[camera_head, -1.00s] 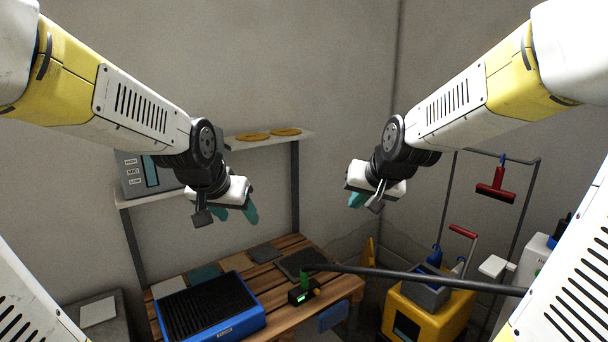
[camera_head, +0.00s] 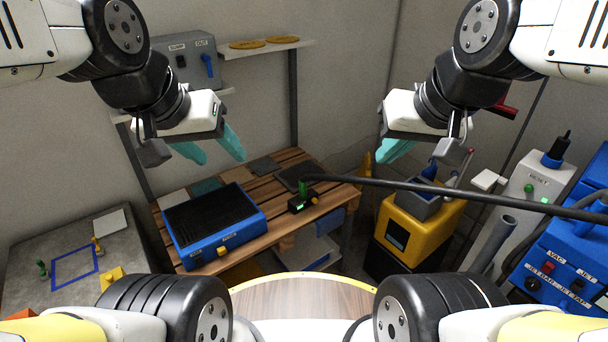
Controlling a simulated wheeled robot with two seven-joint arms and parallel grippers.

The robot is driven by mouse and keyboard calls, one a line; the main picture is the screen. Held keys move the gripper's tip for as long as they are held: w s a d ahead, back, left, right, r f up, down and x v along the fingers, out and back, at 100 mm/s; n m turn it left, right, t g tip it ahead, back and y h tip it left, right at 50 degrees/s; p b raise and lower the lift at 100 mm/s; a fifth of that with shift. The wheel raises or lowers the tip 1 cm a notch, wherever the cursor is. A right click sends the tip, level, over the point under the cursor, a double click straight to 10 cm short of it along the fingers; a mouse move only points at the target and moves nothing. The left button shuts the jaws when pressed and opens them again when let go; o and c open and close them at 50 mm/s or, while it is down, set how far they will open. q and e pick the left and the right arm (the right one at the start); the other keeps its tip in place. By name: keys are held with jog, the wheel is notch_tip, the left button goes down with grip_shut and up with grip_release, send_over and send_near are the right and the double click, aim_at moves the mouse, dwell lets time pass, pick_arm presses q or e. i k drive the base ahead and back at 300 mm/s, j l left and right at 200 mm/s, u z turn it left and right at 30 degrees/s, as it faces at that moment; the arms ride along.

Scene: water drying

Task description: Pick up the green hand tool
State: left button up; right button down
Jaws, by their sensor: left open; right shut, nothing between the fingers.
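A small black tool with a green upright part and a yellow knob, the green hand tool (camera_head: 304,190), lies near the right edge of the slatted wooden bench (camera_head: 272,232). My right gripper (camera_head: 396,150) is shut and empty, above and right of the tool. Neither gripper touches it.
A blue case with a black ribbed top (camera_head: 212,225) sits on the bench. Flat pads lie behind it. A yellow bucket cart (camera_head: 412,232) stands right of the bench, a blue machine (camera_head: 560,265) at far right. A shelf (camera_head: 270,49) runs along the wall.

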aim_at(301, 201)
jog(key=i+j+z, duration=0.15)
jog(key=i, duration=0.3)
jog(key=i+j+z, duration=0.15)
jog(key=i+j, duration=0.25)
